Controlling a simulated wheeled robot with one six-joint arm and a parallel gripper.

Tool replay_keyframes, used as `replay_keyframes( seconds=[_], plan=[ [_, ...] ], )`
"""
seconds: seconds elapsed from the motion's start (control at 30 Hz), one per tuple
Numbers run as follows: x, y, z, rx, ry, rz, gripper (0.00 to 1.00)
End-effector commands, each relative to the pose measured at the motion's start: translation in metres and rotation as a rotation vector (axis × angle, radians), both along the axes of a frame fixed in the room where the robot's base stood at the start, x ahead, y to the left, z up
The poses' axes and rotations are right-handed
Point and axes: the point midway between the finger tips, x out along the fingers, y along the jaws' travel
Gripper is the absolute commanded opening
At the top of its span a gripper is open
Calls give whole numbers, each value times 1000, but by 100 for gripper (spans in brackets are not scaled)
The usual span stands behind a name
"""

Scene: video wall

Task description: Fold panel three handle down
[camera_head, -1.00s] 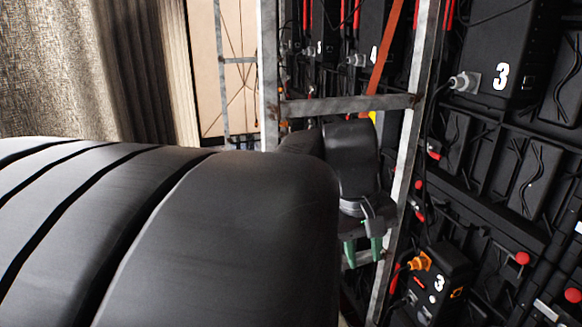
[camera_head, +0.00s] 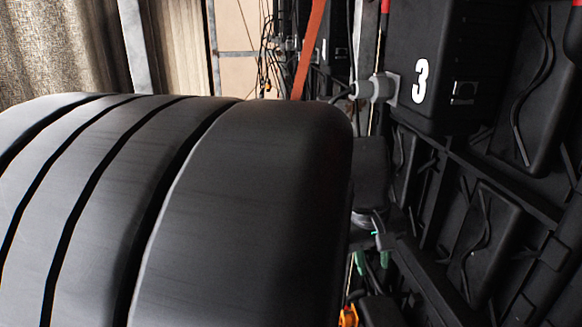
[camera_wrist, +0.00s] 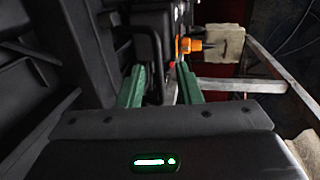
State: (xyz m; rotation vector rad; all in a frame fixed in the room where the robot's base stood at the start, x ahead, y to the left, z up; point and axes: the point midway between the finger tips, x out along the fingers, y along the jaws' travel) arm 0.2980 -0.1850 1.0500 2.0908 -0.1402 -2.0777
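The black box marked 3 (camera_head: 450,55) is on the back of the video wall at the upper right of the head view. In the wrist view, a black loop-shaped bar (camera_wrist: 156,50) stands out from the panel, just beyond and between my fingertips; it looks like a handle, raised from the panel. My gripper (camera_wrist: 158,78) has two green fingers spread apart, with no clear contact on the bar. In the head view, my gripper (camera_head: 370,262) is small beside the panel, low in the picture, and partly hidden by my arm.
An orange plug (camera_wrist: 189,46) is close beyond the right finger, with a pale block (camera_wrist: 220,42) beside it. A grey metal frame bar (camera_wrist: 235,84) runs at the right. Cables and a red strap (camera_head: 309,50) hang along the wall in the head view.

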Motion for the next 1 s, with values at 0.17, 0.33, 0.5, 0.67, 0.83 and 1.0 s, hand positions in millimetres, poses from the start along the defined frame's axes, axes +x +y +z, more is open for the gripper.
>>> replay_keyframes(
  seconds=[0.17,0.33,0.5,0.67,0.83,1.0],
  plan=[
    [0,-5,-24,1,3,-2,32],
    [0,-6,-30,0,0,0,32],
    [0,-6,-30,0,-1,0,32],
    [0,-6,-30,0,0,0,10],
    [0,-6,-30,0,-1,0,0],
    [0,-6,-32,-13,-2,1,0]
  ],
)
